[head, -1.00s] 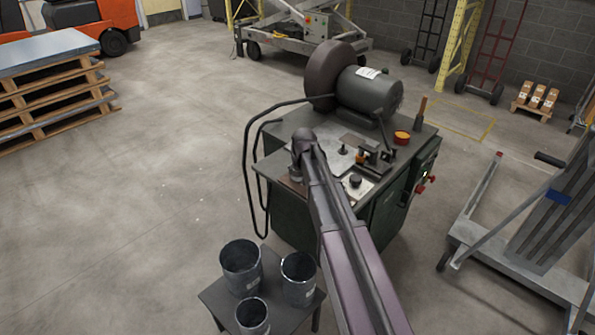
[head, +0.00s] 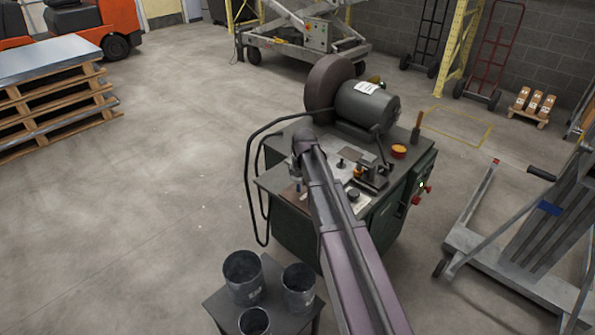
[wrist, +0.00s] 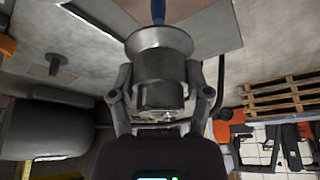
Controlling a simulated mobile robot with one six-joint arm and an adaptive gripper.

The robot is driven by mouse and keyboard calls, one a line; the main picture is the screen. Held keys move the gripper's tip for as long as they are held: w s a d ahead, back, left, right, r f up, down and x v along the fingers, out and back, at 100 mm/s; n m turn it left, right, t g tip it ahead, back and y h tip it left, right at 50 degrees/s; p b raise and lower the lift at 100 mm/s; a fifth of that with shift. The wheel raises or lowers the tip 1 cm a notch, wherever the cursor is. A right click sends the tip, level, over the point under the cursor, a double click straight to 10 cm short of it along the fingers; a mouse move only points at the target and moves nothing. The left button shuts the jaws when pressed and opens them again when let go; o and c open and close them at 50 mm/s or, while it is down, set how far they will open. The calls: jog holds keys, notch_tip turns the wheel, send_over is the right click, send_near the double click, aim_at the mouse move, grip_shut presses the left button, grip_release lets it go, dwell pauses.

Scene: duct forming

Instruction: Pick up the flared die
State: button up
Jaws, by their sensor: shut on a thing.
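The flared die (wrist: 160,68) is a grey metal piece with a wide flared rim and a narrower body. In the wrist view it sits between the two fingers of my gripper (wrist: 162,98), which are shut on its sides. In the head view my arm hides the die and most of the gripper, over the near left part of the machine table (head: 277,190).
A blue upright piece (head: 298,186) stands near the table's left part. A motor (head: 367,108) with a large dark wheel (head: 328,86) and small fittings (head: 372,172) occupy the rest. Several dark buckets (head: 243,278) stand on a low stand at the front.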

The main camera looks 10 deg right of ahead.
jog(key=shift+r+p, duration=1.15)
jog(key=shift+r, duration=0.3)
jog(key=shift+a, duration=0.1)
